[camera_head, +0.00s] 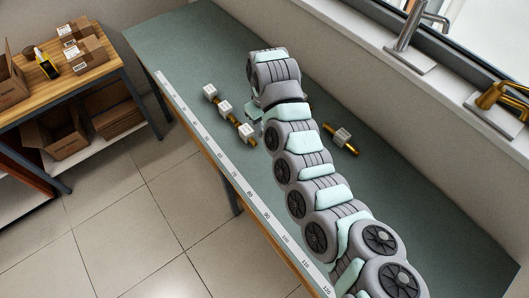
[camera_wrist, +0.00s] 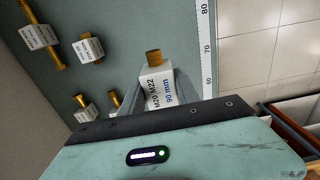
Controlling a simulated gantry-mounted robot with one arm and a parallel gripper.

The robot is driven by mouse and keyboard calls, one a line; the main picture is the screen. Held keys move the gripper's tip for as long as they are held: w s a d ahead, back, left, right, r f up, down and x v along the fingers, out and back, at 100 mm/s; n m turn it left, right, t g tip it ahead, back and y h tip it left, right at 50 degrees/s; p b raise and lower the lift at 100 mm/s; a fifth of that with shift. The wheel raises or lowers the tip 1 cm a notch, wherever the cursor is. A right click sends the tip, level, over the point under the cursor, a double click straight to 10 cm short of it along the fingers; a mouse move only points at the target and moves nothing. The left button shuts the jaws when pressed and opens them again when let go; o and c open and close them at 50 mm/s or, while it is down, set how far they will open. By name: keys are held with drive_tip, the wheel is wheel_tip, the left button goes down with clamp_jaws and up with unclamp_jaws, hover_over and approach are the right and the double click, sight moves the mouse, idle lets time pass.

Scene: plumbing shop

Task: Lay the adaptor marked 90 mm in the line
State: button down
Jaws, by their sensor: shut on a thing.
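The adaptor marked 90 mm (camera_wrist: 158,88) is a white block, also lettered M20 M22, with a brass threaded end pointing up the wrist view. My gripper (camera_wrist: 157,80) is shut on it, one grey finger on each side of the block. In the head view, the white block with brass ends (camera_head: 246,131) beside my gripper appears to be this adaptor. It lines up with two other adaptors, a far one (camera_head: 210,92) and a middle one (camera_head: 225,107). My arm hides part of the gripper. I cannot tell whether the held adaptor touches the bench.
A numbered ruler strip (camera_head: 252,196) runs along the green bench's (camera_head: 183,45) edge. A loose adaptor (camera_head: 342,138) lies right of my arm. The wrist view shows further white-and-brass pieces (camera_wrist: 88,48) to the left. Taps (camera_head: 410,30) stand on the window sill.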

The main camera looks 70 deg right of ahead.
wheel_tip(320, 180, down, 11)
drive_tip(key=shift+r, duration=0.1)
drive_tip(key=shift+f, duration=2.35)
drive_tip(key=shift+r, duration=0.1)
drive_tip(key=c, duration=0.9)
unclamp_jaws()
wheel_tip(320, 180, up, 12)
